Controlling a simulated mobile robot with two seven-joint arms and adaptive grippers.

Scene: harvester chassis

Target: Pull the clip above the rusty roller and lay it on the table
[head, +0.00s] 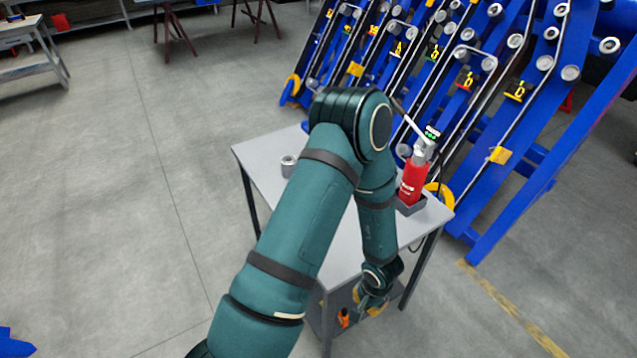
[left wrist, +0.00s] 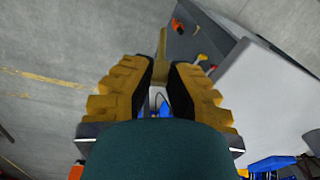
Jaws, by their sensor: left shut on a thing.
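My left gripper (head: 370,298) hangs low at the near edge of the grey table (head: 262,160), partly hidden by its own wrist. In the left wrist view its two yellow ribbed fingers (left wrist: 160,85) are closed around a dull yellow bar-shaped piece (left wrist: 162,44), which looks like the clip and sticks out past the fingertips. The tabletop (left wrist: 265,105) lies to the right of the fingers in that view. I cannot make out a rusty roller among the rollers on the blue chassis (head: 535,165). My right gripper is not in view.
A red bottle (head: 411,182) stands in a dark tray (head: 433,212) at the table's right. A small metal cylinder (head: 288,165) stands on the left part. Orange items (head: 343,318) lie on the lower shelf. The tabletop's left part is mostly bare.

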